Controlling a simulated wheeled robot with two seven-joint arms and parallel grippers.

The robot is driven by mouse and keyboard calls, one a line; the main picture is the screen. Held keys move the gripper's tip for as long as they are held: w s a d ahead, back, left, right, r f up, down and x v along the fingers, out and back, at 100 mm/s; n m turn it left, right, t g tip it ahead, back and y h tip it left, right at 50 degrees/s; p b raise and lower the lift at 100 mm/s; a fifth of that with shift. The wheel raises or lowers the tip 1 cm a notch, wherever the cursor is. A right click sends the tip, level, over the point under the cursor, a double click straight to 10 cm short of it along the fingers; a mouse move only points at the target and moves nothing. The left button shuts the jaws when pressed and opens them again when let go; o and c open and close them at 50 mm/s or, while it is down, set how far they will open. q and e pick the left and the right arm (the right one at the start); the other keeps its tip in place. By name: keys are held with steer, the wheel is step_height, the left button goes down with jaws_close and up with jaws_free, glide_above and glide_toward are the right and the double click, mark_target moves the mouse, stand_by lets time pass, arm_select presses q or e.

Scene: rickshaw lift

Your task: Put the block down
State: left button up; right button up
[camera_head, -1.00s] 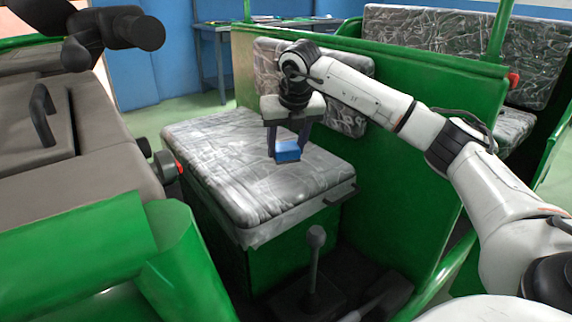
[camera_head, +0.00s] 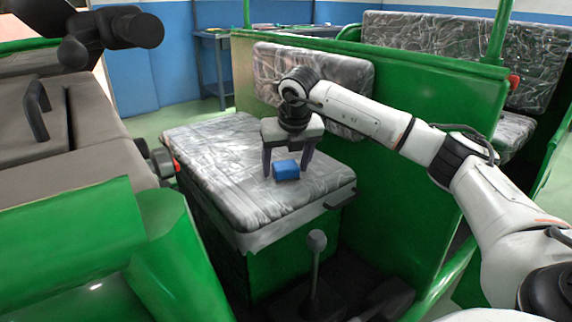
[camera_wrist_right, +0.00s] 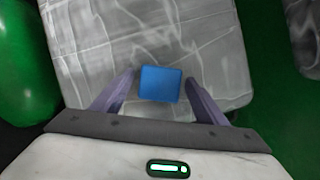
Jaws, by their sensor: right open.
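A blue block (camera_head: 286,170) rests on the grey plastic-wrapped seat cushion (camera_head: 225,165). My right gripper (camera_head: 286,174) is open over the block, with one finger on each side of it. In the right wrist view the block (camera_wrist_right: 160,84) lies between the two spread fingers, with a gap to each, on the cushion (camera_wrist_right: 95,40). My left gripper does not show in either view.
A green partition (camera_head: 420,130) with a wrapped backrest (camera_head: 315,85) stands behind the seat. A lever with a round knob (camera_head: 316,242) rises in front of the seat. Green bodywork (camera_head: 70,240) is at the left. The cushion around the block is clear.

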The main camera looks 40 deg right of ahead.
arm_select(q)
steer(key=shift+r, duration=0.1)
arm_select(e)
steer(key=shift+r, duration=0.15)
steer(key=shift+r, duration=0.3)
arm_select(q)
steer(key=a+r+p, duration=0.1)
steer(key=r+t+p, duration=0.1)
steer(key=p, duration=0.1)
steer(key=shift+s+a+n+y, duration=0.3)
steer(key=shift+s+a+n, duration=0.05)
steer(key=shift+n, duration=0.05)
arm_select(e)
steer(key=v, duration=1.1)
steer(key=shift+s+r, duration=0.2)
steer(key=shift+s, duration=0.05)
steer(key=shift+a, duration=0.1)
